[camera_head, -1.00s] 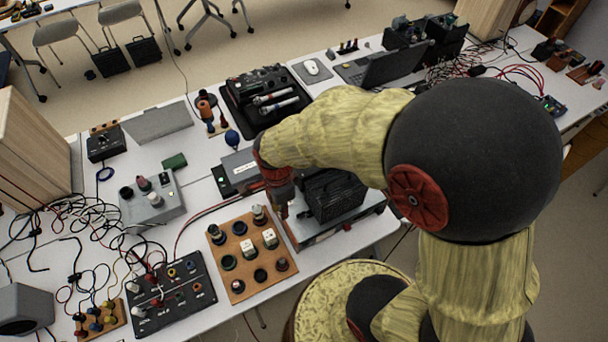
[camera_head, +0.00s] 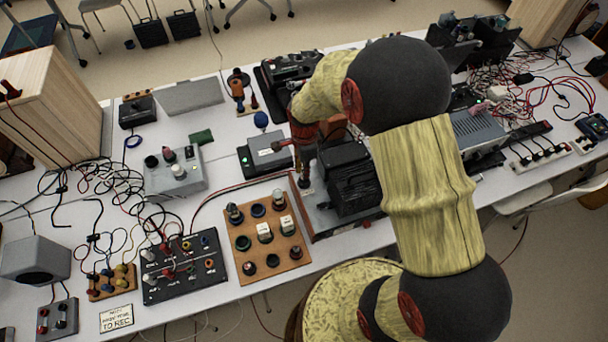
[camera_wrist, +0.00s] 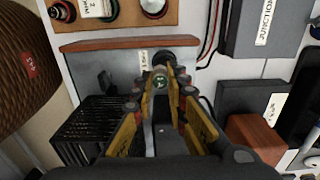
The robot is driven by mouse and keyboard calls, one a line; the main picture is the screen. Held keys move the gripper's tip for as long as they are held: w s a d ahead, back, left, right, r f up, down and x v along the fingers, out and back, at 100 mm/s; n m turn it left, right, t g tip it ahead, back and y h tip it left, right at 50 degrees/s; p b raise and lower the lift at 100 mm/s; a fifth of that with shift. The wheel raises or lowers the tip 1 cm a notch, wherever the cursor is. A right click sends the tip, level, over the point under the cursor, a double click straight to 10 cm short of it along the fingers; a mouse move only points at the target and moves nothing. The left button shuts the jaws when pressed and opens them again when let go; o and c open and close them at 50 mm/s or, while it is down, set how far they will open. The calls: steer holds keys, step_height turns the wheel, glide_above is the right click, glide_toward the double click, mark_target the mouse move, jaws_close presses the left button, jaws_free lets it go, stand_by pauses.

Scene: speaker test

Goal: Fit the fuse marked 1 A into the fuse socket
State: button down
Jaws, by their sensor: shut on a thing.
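My gripper (camera_head: 304,180) points down over the left end of a grey metal chassis in the head view. In the wrist view its fingertips (camera_wrist: 163,82) are shut on a small round-topped piece (camera_wrist: 160,80), which looks like a fuse seen end-on. Its marking is too small to read. A dark round fitting (camera_wrist: 176,56), possibly the fuse socket, lies just beyond the fingertips on the chassis (camera_wrist: 120,66), beside a small white label (camera_wrist: 143,60). The held piece appears apart from it, but the gap is hard to judge. The piece's lower end is hidden.
A black finned block (camera_head: 348,178) stands on the chassis, close right of my gripper. A wooden board (camera_head: 290,262) with several round holders and white-labelled pieces lies in front. A grey box (camera_head: 268,150) stands behind. Cables and a black panel (camera_head: 190,290) are at left.

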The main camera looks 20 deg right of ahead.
steer(key=shift+w+d+f, duration=0.1)
steer(key=shift+w+f, duration=0.2)
steer(key=shift+f, duration=0.1)
steer(key=shift+w+f+b, duration=0.1)
steer(key=shift+f+b, duration=0.3)
steer(key=shift+f, duration=1.15)
steer(key=shift+f, duration=0.1)
steer(key=shift+f, duration=0.25)
steer(key=c, duration=1.8)
jaws_free()
steer(key=shift+o, duration=0.2)
steer(key=shift+r, duration=0.15)
